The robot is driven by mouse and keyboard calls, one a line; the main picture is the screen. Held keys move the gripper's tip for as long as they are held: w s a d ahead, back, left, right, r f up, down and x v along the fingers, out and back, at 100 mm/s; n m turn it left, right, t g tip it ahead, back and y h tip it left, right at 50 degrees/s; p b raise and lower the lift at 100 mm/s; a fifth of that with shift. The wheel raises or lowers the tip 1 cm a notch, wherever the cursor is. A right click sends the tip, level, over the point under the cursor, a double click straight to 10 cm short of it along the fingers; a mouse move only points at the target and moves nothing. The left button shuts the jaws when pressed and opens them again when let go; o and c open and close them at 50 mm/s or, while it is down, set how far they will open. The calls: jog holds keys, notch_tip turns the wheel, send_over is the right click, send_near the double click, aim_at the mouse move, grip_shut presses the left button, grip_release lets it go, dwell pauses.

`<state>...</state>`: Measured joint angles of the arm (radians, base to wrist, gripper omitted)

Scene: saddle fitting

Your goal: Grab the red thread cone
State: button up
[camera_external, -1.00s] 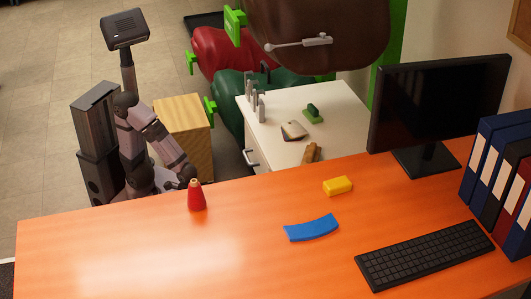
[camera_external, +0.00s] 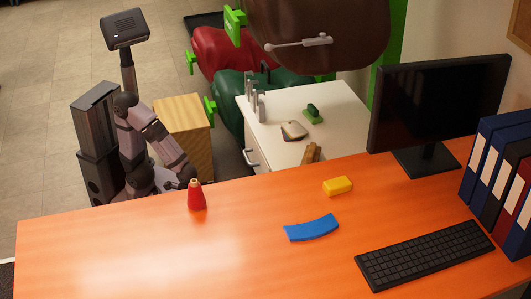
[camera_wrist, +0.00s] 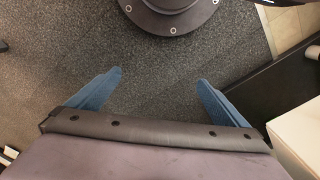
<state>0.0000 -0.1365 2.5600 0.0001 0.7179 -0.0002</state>
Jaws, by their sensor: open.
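The red thread cone (camera_external: 197,196) stands upright on the orange table (camera_external: 110,240), near its far edge, in the external view. It has a pale tip. My arm is folded behind the table edge, with its lower end just behind and left of the cone. My gripper (camera_wrist: 160,85) shows in the wrist view with two blue fingers spread wide and nothing between them. Below it is dark grey floor. The cone is not in the wrist view. My fingers are hidden in the external view.
A blue curved piece (camera_external: 312,228) and a yellow block (camera_external: 338,186) lie right of the cone. A keyboard (camera_external: 425,254), monitor (camera_external: 440,105) and binders (camera_external: 500,180) fill the right side. A white cabinet (camera_external: 345,105) stands behind the table. The table's left part is clear.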

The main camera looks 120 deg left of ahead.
aim_at(194, 180)
jog(key=c, duration=1.4)
jog(key=shift+o, duration=0.2)
jog(key=w+a+r+m+g+p, duration=0.2)
jog(key=w+a+r+p, duration=0.25)
jog(key=a+r, duration=0.25)
jog(key=w+a+r+n+g+h+p, duration=0.1)
jog(key=w+a+r+n+h+p, duration=0.1)
jog(key=r+h+p, duration=0.45)
jog(key=w+a+r+n+h+p, duration=0.2)
jog(key=r+h+p, duration=0.2)
jog(key=r+p, duration=0.55)
jog(key=shift+w+d+r+n+t+h+p, duration=0.45)
jog(key=shift+d+r+n+h+p, duration=1.15)
jog(key=shift+d+n+p, duration=1.6)
jog(key=shift+w+d+r+n+t+h+p, duration=0.45)
jog(key=shift+d+r+n+h+p, duration=0.45)
jog(key=shift+d+r+n+p, duration=2.3)
jog(key=shift+w+d+r+n+t+h+p, duration=0.3)
jog(key=shift+d+r+n+t+h+p, duration=0.45)
jog(key=shift+d+n+h+p, duration=2.4)
